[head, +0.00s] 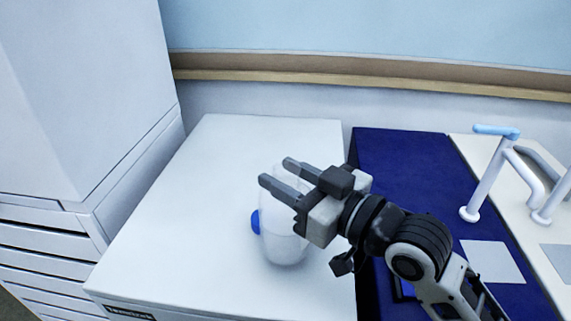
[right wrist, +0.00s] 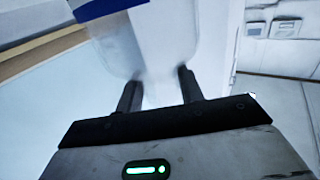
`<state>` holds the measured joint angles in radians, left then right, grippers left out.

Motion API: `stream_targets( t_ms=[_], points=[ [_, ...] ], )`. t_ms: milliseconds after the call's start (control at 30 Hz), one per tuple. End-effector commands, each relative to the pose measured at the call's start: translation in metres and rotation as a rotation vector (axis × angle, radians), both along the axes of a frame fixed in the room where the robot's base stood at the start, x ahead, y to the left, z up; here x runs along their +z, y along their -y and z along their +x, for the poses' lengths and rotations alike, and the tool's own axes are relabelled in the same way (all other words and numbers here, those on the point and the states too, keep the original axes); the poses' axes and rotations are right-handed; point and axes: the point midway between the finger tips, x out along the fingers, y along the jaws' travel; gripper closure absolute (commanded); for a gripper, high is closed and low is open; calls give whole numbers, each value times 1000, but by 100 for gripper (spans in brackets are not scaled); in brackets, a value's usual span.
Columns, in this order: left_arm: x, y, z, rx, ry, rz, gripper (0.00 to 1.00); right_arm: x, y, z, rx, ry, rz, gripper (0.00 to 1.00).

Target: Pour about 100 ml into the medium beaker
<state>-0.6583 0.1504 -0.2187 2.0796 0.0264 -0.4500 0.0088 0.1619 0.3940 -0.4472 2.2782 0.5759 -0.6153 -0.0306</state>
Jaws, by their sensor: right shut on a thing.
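A translucent white container (head: 283,248) with a blue part (head: 256,222) on its left side shows behind my right gripper in the head view, over the white surface. My right gripper (head: 277,171) is shut on this container. In the right wrist view the two fingers (right wrist: 158,88) stand on either side of the clear container (right wrist: 120,48), and a blue band crosses it at the top. I cannot tell how much liquid it holds, or whether it touches the surface. No medium beaker can be made out. My left gripper is not in view.
The white bench top (head: 190,215) is clear left of the container. A dark blue surface (head: 400,165) lies to the right, with a pale square (head: 493,262) and white tubular fittings (head: 490,175) beyond. A tall white cabinet (head: 85,100) stands at the left.

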Motion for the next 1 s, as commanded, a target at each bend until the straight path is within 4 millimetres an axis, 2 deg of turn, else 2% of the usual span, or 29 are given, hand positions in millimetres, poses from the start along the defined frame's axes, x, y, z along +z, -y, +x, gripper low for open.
stream_targets(
  t_ms=[233,667,1000],
  points=[
    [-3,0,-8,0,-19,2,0,6,7,7,-2,-71,74,100],
    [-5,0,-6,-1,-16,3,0,5,22,24,-1,-262,249,100],
    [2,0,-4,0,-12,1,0,6,23,24,0,-265,250,100]
  ],
)
